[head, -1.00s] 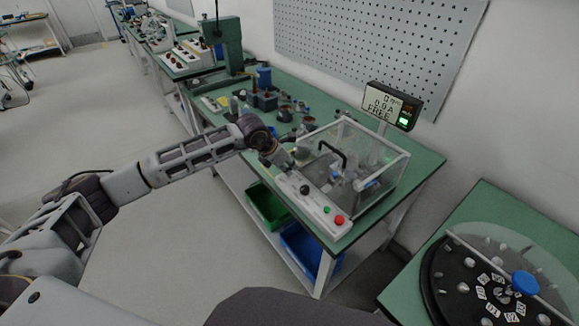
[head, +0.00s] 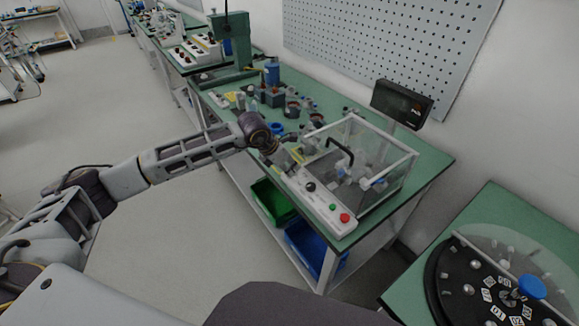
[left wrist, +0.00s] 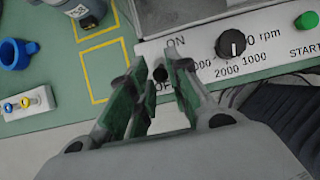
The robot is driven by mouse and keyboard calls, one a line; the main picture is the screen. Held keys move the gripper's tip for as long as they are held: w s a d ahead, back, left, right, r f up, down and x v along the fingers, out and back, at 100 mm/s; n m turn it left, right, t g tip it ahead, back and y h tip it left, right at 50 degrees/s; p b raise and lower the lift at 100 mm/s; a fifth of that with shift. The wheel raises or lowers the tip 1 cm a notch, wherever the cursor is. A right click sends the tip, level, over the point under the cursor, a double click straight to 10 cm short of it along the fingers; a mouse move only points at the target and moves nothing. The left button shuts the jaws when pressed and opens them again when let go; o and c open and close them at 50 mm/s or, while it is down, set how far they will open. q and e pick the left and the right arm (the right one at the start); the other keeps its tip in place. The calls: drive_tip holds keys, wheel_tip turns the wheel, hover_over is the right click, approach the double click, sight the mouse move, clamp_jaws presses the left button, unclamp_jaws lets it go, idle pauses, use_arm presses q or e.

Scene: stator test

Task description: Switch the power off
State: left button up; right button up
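The white control panel (head: 322,200) lies along the front of the clear test box and carries a black dial, a green button and a red button. In the left wrist view, a small black power switch (left wrist: 160,73) shows between the ON and OFF labels, nearer OFF. My left gripper (left wrist: 158,66) is just over it, its two fingertips apart on either side of the switch; contact cannot be told. In the head view, the left gripper (head: 284,160) hides the switch. The display (head: 402,103) behind the box is dark. My right gripper is not in view.
The clear test box (head: 395,170) with a black handle stands right of my left gripper. Several motor parts and a blue ring (left wrist: 12,54) lie on the green bench. Green (head: 272,200) and blue (head: 312,246) bins sit below. A turntable (head: 440,285) is at right.

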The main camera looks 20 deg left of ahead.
use_arm(q)
drive_tip(key=shift+o, duration=0.3)
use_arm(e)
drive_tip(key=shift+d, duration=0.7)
use_arm(q)
drive_tip(key=shift+r, duration=0.1)
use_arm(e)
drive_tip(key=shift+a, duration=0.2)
